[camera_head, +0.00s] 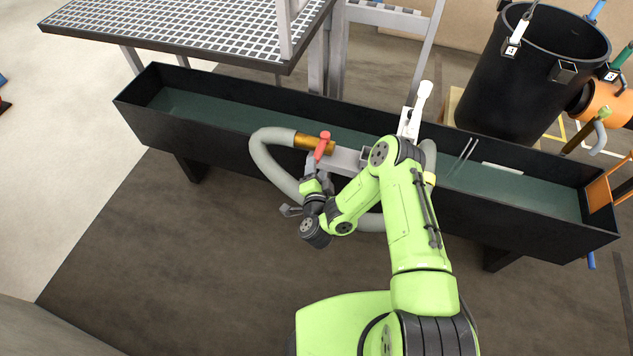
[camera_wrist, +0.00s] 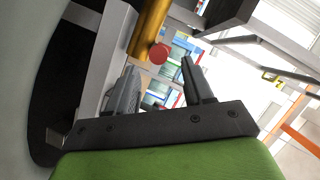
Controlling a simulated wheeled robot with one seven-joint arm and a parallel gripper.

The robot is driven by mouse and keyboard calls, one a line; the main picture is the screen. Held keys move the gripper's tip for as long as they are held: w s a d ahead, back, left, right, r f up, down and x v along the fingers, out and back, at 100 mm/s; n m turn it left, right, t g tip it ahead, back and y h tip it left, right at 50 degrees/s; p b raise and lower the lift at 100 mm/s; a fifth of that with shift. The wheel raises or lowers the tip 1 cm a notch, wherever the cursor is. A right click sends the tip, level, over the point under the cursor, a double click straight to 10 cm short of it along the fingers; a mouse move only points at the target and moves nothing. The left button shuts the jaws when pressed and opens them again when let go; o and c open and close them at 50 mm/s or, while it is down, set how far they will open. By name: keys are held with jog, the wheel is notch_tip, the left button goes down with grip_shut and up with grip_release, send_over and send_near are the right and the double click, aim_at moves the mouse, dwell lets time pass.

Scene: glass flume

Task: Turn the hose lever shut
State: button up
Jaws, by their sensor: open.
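The red hose lever (camera_head: 323,146) sits on a brass valve (camera_head: 306,142) at the end of a grey hose (camera_head: 270,158), above the near wall of the long black trough. In the wrist view the red end of the lever (camera_wrist: 159,53) shows beside the brass valve body (camera_wrist: 148,28), ahead of the fingers. My gripper (camera_head: 318,166) is close to the lever in the head view, and its fingers partly cover the area below it. In the wrist view my gripper (camera_wrist: 160,82) is open, and the lever's red end appears between the fingertips or just beyond them; contact cannot be told.
The black trough (camera_head: 190,125) runs across the view under the hose. A grating table (camera_head: 200,25) stands behind it at left, and a black bucket (camera_head: 535,80) stands behind at right. Open floor (camera_head: 150,260) lies in front at left.

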jog(key=p+v, duration=0.3)
jog(key=v, duration=0.3)
jog(key=shift+s, duration=0.3)
jog(key=shift+r, duration=0.1)
